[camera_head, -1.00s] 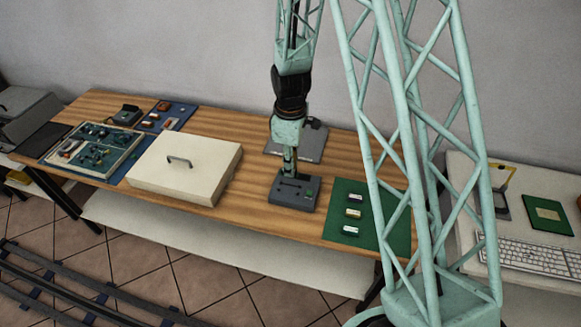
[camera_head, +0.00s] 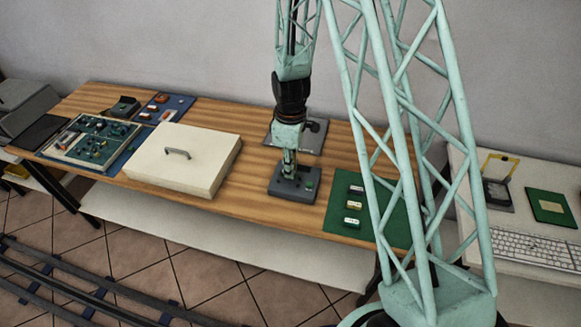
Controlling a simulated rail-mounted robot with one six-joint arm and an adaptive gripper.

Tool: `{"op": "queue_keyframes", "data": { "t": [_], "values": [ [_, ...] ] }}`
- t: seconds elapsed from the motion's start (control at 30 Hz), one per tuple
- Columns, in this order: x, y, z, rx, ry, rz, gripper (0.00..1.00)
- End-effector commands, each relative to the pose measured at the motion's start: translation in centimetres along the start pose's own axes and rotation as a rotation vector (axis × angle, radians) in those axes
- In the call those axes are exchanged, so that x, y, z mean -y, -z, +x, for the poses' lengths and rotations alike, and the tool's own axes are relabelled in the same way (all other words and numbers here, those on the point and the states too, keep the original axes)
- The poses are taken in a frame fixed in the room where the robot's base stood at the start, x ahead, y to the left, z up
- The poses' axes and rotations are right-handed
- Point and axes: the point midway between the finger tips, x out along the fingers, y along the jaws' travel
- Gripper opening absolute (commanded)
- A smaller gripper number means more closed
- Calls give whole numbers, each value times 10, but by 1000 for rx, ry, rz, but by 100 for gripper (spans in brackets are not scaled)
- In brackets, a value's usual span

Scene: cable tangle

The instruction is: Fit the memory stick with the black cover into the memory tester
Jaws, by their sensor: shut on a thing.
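The memory tester (camera_head: 281,193) is a dark grey box with a green button on its right side, at the table's front edge in the head view. My gripper (camera_head: 290,172) points straight down over the tester, its fingers at the tester's top. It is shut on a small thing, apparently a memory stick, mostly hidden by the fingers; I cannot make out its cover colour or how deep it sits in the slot. Three other small sticks lie on a green mat to the right: a far one (camera_head: 356,189), a middle one (camera_head: 355,205) and a near one (camera_head: 352,221).
A large cream box lid with a handle (camera_head: 205,172) lies left of the tester. A tray of electronic parts (camera_head: 60,152) and a blue mat (camera_head: 180,108) are further left. A grey plate (camera_head: 310,140) lies behind my gripper. Bare wood shows between lid and tester.

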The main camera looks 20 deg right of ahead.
Motion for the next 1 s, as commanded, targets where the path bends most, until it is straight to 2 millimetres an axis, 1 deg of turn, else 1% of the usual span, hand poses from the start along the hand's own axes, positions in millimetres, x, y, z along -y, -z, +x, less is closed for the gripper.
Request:
{"op": "queue_keyframes", "data": {
  "t": [0.1,0.33,1.0],
  "values": [
    [0,0,8,0,0,0,3],
    [0,0,16,0,0,0,3],
    [0,0,18,0,0,0,3]
  ]
}}
